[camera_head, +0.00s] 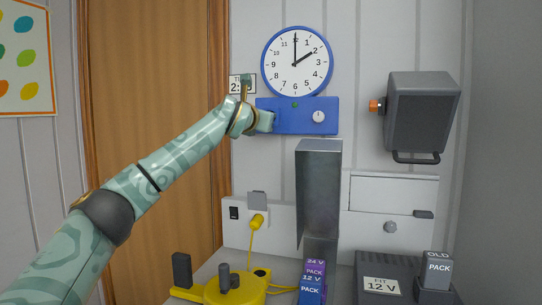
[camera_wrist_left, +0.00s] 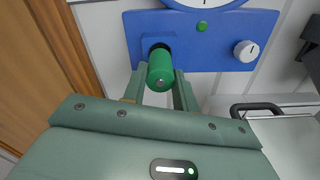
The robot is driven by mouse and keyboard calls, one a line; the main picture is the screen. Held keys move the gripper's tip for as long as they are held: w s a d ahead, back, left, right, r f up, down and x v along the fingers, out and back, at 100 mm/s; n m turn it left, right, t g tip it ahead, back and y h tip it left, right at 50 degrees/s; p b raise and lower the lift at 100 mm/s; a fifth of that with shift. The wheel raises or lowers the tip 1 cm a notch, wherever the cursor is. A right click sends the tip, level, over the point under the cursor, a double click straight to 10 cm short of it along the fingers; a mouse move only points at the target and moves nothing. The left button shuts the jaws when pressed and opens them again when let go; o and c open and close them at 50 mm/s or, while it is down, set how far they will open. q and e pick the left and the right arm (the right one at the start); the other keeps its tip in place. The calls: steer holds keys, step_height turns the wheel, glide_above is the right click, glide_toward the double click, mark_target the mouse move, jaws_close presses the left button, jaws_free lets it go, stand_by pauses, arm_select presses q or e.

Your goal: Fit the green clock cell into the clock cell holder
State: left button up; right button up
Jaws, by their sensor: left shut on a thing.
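The green clock cell (camera_wrist_left: 160,69) is held between the two fingers of my left gripper (camera_wrist_left: 159,82), which is shut on it. I cannot tell whether the far end is inside the opening. In the head view my left gripper (camera_head: 262,121) is at the left end of the blue panel (camera_head: 300,117) and hides the cell and holder. My right gripper is not in view.
A round wall clock (camera_head: 297,62) sits above the panel. The panel carries a green button (camera_head: 295,104) and a white knob (camera_head: 318,117). A grey metal column (camera_head: 319,190) stands below. A dark grey box (camera_head: 422,112) is at the right. Battery packs and a yellow device (camera_head: 222,289) lie below.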

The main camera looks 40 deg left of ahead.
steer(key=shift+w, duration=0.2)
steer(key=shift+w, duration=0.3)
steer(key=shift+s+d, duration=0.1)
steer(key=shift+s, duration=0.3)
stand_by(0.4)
arm_select(q)
steer(key=shift+w+a+r+p, duration=0.1)
steer(key=shift+w+a+p, duration=0.2)
steer(key=shift+w, duration=0.25)
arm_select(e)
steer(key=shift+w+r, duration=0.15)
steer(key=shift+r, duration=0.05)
arm_select(q)
steer(key=shift+w+a, duration=0.15)
steer(key=shift+w, duration=0.3)
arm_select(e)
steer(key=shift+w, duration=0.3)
arm_select(q)
steer(key=shift+p+x, duration=0.5)
steer(key=shift+x, duration=0.4)
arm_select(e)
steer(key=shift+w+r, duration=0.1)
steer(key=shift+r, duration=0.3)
arm_select(q)
steer(key=o, duration=1.1)
